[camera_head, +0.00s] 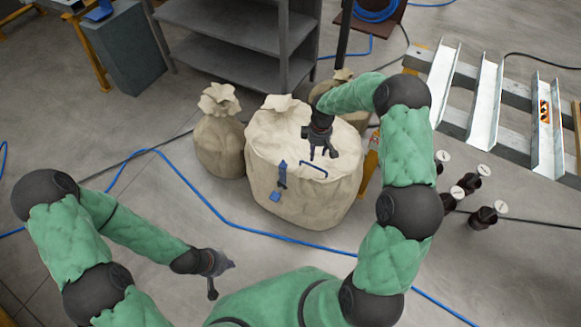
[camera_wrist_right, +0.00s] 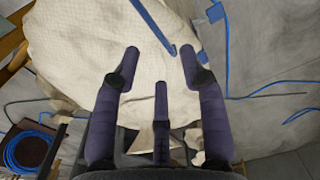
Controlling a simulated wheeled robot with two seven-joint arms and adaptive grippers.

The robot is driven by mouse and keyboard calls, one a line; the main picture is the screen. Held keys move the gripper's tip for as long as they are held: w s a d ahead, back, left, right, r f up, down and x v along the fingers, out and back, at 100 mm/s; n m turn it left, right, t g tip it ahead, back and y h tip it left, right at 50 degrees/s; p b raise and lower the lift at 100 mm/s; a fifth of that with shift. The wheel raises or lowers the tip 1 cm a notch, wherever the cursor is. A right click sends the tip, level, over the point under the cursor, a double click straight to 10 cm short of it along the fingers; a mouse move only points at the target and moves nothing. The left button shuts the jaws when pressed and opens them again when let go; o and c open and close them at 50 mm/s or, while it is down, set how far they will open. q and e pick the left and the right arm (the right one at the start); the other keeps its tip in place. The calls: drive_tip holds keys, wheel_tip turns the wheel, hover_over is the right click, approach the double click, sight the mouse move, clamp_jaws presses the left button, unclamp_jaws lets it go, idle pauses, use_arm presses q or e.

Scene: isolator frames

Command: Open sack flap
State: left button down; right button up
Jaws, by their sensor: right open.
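A large beige sack (camera_head: 262,155) stands on the floor, its top facing up. A thin blue handle (camera_head: 313,168) lies on its flap, and a blue strap with a buckle (camera_head: 281,178) hangs on its front. My right gripper (camera_head: 322,152) is open just above the sack top, beside the handle. In the right wrist view, the sack (camera_wrist_right: 85,45) fills the space beyond my right gripper (camera_wrist_right: 160,56), and the blue handle (camera_wrist_right: 152,24) reaches between its fingertips; I cannot tell if they touch. My left gripper (camera_head: 222,276) is open and empty, low at front left, away from the sack.
A smaller tied sack (camera_head: 218,145) stands left of the large one, another (camera_head: 350,112) behind it. A grey shelf (camera_head: 235,62) is behind them. A blue hose (camera_head: 215,205) crosses the floor in front. Several dark canisters (camera_head: 470,182) and metal channels (camera_head: 485,105) are at right.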

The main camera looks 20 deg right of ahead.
drive_tip(key=r, duration=0.1)
drive_tip(key=b, duration=0.4)
hover_over(315, 162)
drive_tip(key=s+a, duration=0.2)
drive_tip(key=s, duration=0.1)
drive_tip(key=f, duration=1)
drive_tip(key=shift+s+f, duration=0.2)
drive_tip(key=shift+f, duration=0.1)
use_arm(q)
drive_tip(key=f, duration=0.2)
drive_tip(key=a+f, duration=0.1)
drive_tip(key=shift+s+f, duration=0.1)
drive_tip(key=shift+f, duration=0.25)
use_arm(e)
clamp_jaws()
